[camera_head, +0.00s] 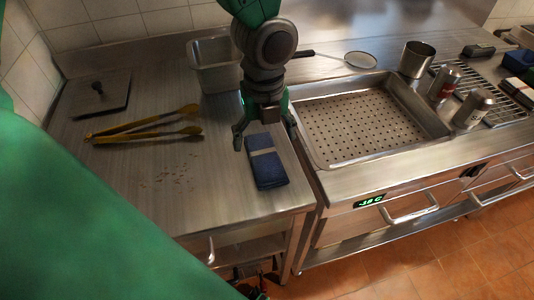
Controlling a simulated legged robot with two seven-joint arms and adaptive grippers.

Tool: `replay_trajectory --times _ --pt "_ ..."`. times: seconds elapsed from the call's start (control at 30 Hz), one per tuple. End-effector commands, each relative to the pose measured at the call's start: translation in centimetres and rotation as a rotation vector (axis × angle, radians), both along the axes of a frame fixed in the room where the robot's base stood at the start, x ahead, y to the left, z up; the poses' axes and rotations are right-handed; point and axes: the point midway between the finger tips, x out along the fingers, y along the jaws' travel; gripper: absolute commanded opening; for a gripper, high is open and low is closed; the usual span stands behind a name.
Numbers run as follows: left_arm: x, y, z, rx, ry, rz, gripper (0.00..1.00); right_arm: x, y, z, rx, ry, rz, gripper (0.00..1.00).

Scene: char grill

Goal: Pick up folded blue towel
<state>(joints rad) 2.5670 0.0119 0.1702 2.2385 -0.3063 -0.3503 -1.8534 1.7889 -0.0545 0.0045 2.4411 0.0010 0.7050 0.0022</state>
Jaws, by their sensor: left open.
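The folded blue towel (268,172) lies flat on the steel counter near its right front corner. It is dark blue with a pale stripe across its upper part. My left gripper (265,143) points down over the upper end of the towel, with its fingers spread apart to either side. It is open and holds nothing. Whether the fingertips touch the counter cannot be told. My right gripper does not show.
Yellow-handled tongs (150,130) and a flat lid (96,97) lie left on the counter. A steel pan (212,78) stands behind my gripper. A perforated tray (432,132) sits right, with a steel cup (416,60) and shakers (472,108) beyond.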

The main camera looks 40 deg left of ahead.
Motion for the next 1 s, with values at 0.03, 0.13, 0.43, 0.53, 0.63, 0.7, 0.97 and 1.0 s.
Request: replay_trajectory --times 0.03,0.13,0.43,0.53,0.63,0.7,0.97,1.0 --pt "-0.1 0.1 -0.5 0.000 0.001 0.000 0.83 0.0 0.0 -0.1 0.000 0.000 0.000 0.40" --pt "-0.1 0.1 -1.0 -0.001 0.000 0.001 0.83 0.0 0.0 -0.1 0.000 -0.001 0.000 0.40" --pt "0.2 -0.2 -5.1 0.001 0.002 0.001 0.83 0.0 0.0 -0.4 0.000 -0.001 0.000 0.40" --pt "0.3 -0.2 -5.9 0.000 0.000 0.000 0.83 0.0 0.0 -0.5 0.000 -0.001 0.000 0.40" --pt "0.2 -0.2 -6.0 -0.001 -0.002 0.001 0.83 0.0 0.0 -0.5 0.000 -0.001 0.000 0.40" --pt "0.2 -0.2 -6.0 -0.001 -0.003 0.001 0.83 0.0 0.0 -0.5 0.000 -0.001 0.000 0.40" --pt "0.3 -0.2 -6.0 -0.001 -0.002 0.000 0.28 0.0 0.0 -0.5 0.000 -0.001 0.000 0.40" --pt "0.3 -0.2 -6.0 -0.001 -0.002 0.000 0.28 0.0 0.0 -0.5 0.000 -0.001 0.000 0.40"
